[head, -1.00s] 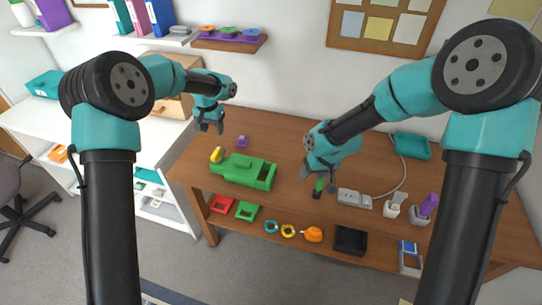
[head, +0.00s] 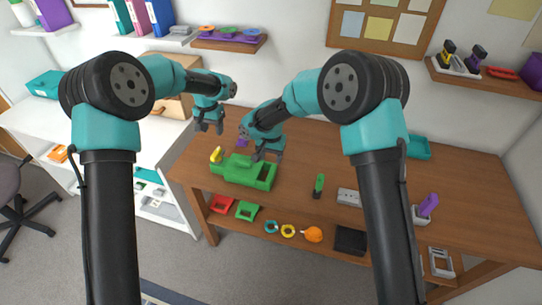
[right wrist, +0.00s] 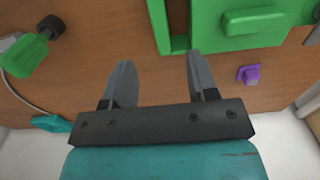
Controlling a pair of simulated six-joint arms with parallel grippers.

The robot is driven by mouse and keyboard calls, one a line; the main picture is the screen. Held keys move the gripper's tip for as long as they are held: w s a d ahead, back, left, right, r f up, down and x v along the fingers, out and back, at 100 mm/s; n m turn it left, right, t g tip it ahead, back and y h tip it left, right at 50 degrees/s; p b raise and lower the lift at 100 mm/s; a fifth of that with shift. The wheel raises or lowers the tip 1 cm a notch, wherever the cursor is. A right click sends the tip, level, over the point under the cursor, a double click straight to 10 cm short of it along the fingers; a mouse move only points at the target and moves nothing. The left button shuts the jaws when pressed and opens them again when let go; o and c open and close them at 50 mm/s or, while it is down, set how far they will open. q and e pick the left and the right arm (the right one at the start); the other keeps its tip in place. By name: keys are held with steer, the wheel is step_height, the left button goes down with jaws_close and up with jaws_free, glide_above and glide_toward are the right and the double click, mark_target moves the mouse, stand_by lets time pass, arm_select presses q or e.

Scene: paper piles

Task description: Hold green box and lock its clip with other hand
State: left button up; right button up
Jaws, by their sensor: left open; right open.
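The green box (head: 236,174) lies on the wooden table, left of centre, with a yellow part (head: 216,155) at its left end. Its edge and a raised green piece also show at the top of the right wrist view (right wrist: 252,22). I cannot tell whether its clip is locked. My right gripper (head: 267,155) is open and empty, just above the box's right end. In the right wrist view its two fingers (right wrist: 158,75) point towards the box's edge. My left gripper (head: 209,128) is open and empty, above the table behind the box's left end.
A small purple piece (right wrist: 249,75) lies behind the box. A purple item in a holder (head: 427,206) is further right. The table's front middle is clear.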

mark_target(271, 173)
steer(key=shift+f, duration=0.1)
step_height(271, 173, down, 12)
steer(key=shift+r, duration=0.1)
stand_by(0.8)
steer(key=shift+c, duration=0.2)
jaws_close()
stand_by(1.1)
